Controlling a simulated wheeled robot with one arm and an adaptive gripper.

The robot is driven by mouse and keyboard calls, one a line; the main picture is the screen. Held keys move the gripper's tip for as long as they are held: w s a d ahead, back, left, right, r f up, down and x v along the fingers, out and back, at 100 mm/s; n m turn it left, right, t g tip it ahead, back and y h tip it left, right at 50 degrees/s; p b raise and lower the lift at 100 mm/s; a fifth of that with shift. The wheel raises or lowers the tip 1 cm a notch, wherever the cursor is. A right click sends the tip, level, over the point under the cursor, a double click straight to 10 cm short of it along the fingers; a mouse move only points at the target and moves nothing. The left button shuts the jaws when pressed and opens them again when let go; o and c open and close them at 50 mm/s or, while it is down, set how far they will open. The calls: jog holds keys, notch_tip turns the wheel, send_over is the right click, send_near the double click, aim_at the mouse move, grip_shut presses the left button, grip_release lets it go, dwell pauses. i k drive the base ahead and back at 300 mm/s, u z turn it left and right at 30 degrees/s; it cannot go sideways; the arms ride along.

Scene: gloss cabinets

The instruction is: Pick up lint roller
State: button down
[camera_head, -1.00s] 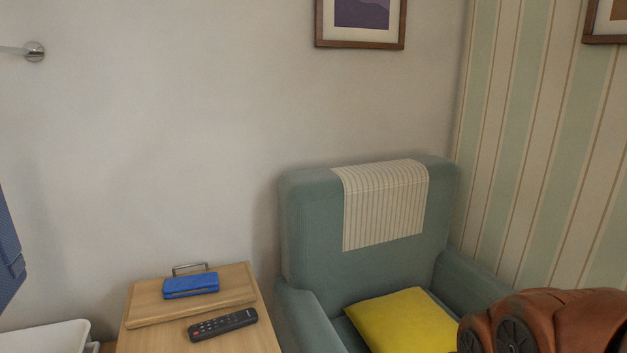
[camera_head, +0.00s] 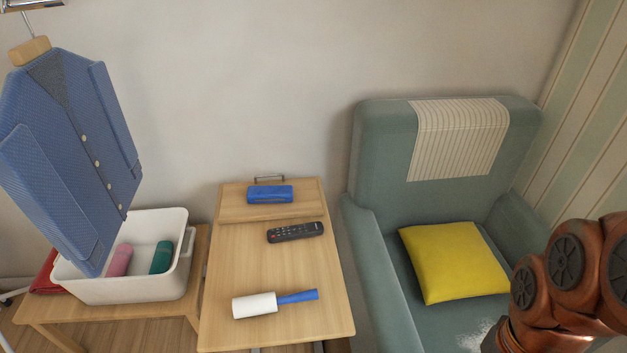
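The lint roller (camera_head: 273,303) lies on its side near the front of a light wood table (camera_head: 243,262). Its white roll is at the left and its blue handle points right. Nothing covers it. Part of my orange-brown arm shows at the lower right, in front of the armchair and well to the right of the table. My gripper is not in view.
A black remote (camera_head: 295,232) and a blue case (camera_head: 270,194) are farther back on the table. A white bin (camera_head: 185,262) with rolled items stands left, below a hanging blue jacket (camera_head: 75,150). A green armchair (camera_head: 375,225) with a yellow cushion (camera_head: 453,262) stands right.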

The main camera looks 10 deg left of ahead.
aim_at(261, 304)
jog(key=u, duration=1.8)
